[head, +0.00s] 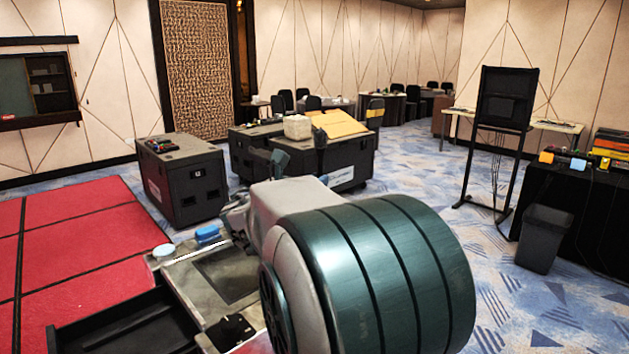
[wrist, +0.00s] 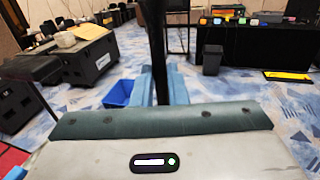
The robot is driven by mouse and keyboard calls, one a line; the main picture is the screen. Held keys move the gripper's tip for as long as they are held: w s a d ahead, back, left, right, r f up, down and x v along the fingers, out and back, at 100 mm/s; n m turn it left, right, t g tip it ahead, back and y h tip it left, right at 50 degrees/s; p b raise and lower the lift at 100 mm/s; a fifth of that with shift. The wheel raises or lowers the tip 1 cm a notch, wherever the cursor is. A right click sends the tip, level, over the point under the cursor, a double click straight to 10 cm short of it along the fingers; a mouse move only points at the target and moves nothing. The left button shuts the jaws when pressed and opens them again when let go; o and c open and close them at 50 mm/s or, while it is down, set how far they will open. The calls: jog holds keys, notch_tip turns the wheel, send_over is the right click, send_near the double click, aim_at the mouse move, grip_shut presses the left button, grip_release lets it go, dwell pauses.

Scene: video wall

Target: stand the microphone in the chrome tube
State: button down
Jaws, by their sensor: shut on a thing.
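My gripper (wrist: 158,84) shows its blue fingers in the wrist view, shut around a long dark upright shaft, which looks like the microphone (wrist: 153,42). The shaft runs up out of the top of the picture, so its upper end is out of view. In the head view my own arm covers most of the gripper, and I cannot make out the microphone there for sure. I cannot pick out the chrome tube in either view.
A grey worktop (head: 180,277) with a blue item (head: 207,234), a small white round thing (head: 163,251) and an open black drawer (head: 125,325) lies at lower left. Black cases (head: 182,182) stand beyond.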

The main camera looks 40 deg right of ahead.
jog(key=shift+w+a+f+b, duration=0.1)
jog(key=shift+f+b, duration=2.3)
jog(key=shift+f, duration=0.55)
jog(key=shift+w+a+f+b, duration=0.1)
jog(key=shift+f+b, duration=2.25)
jog(key=shift+f, duration=0.75)
jog(key=shift+f+b, duration=1.2)
jog(key=shift+f, duration=0.05)
jog(key=c, duration=1.8)
grip_release()
jog(key=shift+f, duration=0.1)
jog(key=shift+c, duration=0.2)
jog(key=o, duration=0.5)
jog(key=shift+s+a, duration=0.1)
jog(key=v, duration=1.3)
jog(key=shift+s+a+r, duration=0.1)
jog(key=shift+a+r, duration=0.1)
jog(key=shift+a, duration=0.1)
